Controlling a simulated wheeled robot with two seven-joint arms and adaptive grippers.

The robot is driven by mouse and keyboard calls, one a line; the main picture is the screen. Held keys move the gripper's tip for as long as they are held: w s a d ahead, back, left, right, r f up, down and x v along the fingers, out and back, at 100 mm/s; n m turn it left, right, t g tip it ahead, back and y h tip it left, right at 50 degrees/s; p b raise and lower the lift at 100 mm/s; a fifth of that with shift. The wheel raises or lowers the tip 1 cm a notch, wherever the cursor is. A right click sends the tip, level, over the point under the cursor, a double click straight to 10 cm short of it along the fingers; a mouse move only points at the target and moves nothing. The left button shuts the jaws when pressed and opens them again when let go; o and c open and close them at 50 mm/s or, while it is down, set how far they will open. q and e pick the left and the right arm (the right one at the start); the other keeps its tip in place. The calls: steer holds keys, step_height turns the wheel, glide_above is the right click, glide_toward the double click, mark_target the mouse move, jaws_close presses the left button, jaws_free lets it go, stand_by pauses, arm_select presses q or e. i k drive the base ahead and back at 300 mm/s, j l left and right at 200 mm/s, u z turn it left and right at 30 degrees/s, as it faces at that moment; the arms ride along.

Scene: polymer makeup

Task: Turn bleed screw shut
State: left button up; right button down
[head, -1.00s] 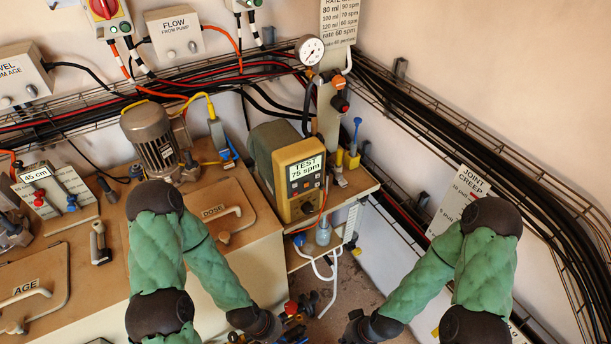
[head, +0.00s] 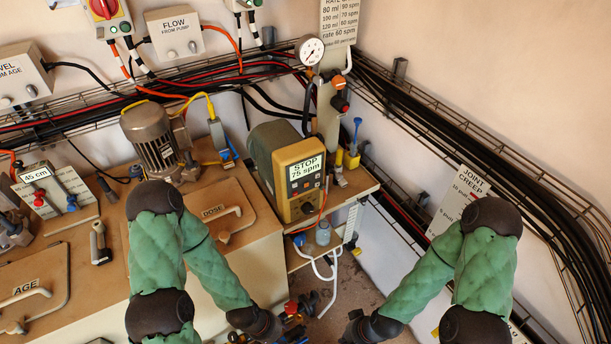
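The yellow-fronted pump unit (head: 299,180) stands on the right end of the bench; its display reads "STOP 75 spm". I cannot tell which part is the bleed screw. My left gripper (head: 292,322) is low, in front of the bench, among small dark and orange parts. My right gripper (head: 348,332) is at the lower edge. Their fingers are too unclear to read.
A small bottle (head: 322,234) sits on a lower shelf below the pump unit, beside a white bent pipe (head: 328,270). A motor (head: 155,142) and a DOSE lid (head: 215,212) are on the bench at left. Cable trays line the walls. Bare floor shows between my arms.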

mark_target(339, 177)
steer(key=k+l+u, duration=0.3)
steer(key=l, duration=0.35)
steer(key=k+l+u, duration=0.35)
steer(key=k+l, duration=0.2)
